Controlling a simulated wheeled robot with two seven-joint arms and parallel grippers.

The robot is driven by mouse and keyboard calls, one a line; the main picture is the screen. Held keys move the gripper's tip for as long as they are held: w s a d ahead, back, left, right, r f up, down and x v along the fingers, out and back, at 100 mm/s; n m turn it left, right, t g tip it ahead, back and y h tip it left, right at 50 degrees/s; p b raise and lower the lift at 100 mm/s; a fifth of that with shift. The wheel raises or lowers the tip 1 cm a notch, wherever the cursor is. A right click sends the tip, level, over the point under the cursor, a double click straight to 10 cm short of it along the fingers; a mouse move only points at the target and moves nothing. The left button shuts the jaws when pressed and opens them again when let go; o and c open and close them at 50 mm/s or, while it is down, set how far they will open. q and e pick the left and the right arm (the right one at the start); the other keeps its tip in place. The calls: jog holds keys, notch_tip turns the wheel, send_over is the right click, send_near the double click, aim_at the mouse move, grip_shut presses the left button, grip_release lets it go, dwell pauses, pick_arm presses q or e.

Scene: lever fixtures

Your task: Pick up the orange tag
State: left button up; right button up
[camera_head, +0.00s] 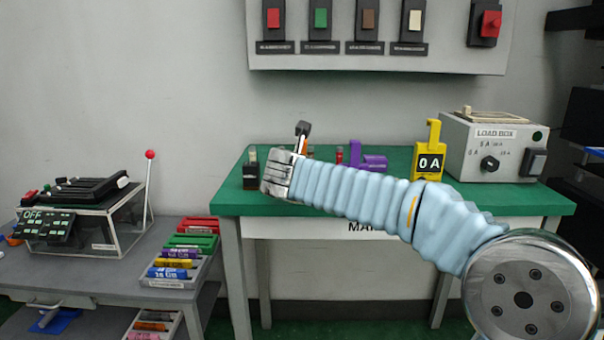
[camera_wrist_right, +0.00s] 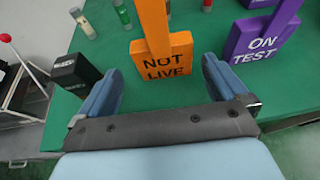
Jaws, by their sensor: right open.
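The orange tag (camera_wrist_right: 165,60) reads "NOT LIVE" and stands on the green table in the right wrist view, its handle running out of the top of the picture. In the head view only a narrow orange piece (camera_head: 301,145) shows above my right arm; the rest is hidden. My right gripper (camera_wrist_right: 162,67) is open, its two blue fingers spread on either side of the tag's lower part, with gaps on both sides. No contact shows. In the head view its fingers are hidden behind my arm. My left gripper is in neither view.
A purple "ON TEST" tag (camera_wrist_right: 262,42) stands right of the orange one. A black block (camera_wrist_right: 75,73) is close to the left finger. A yellow tag (camera_head: 429,165) and the load box (camera_head: 490,150) stand farther right on the green table (camera_head: 228,203).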

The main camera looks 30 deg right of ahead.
jog(key=x, duration=0.5)
jog(key=shift+s+d+f, duration=0.1)
jog(key=shift+d, duration=0.15)
jog(key=c, duration=1)
jog(key=shift+o, duration=0.2)
